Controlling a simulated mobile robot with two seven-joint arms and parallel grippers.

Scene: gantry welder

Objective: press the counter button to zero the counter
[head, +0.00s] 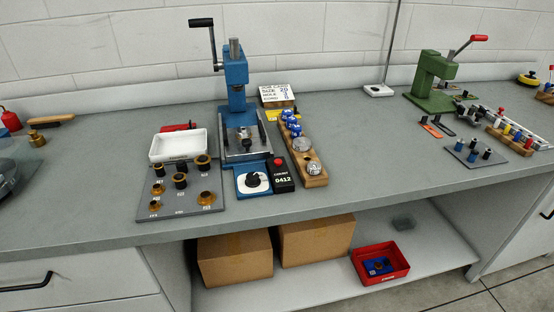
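The counter (284,180) is a small black box on the grey bench, in front of the blue press. Its face reads what looks like 0412. A red counter button (278,162) sits on top of it at the back end. The blue dial plate (252,181) with a black knob is close on its left, and a wooden block (315,172) with round parts is close on its right. Neither of my grippers shows in the head view.
The blue press (236,88) stands behind the counter, its crank handle raised at upper left. A grey plate with dark and brass bushings (180,183) and a white tray (178,146) are to the left. A green press (432,83) is at right. The bench between is clear.

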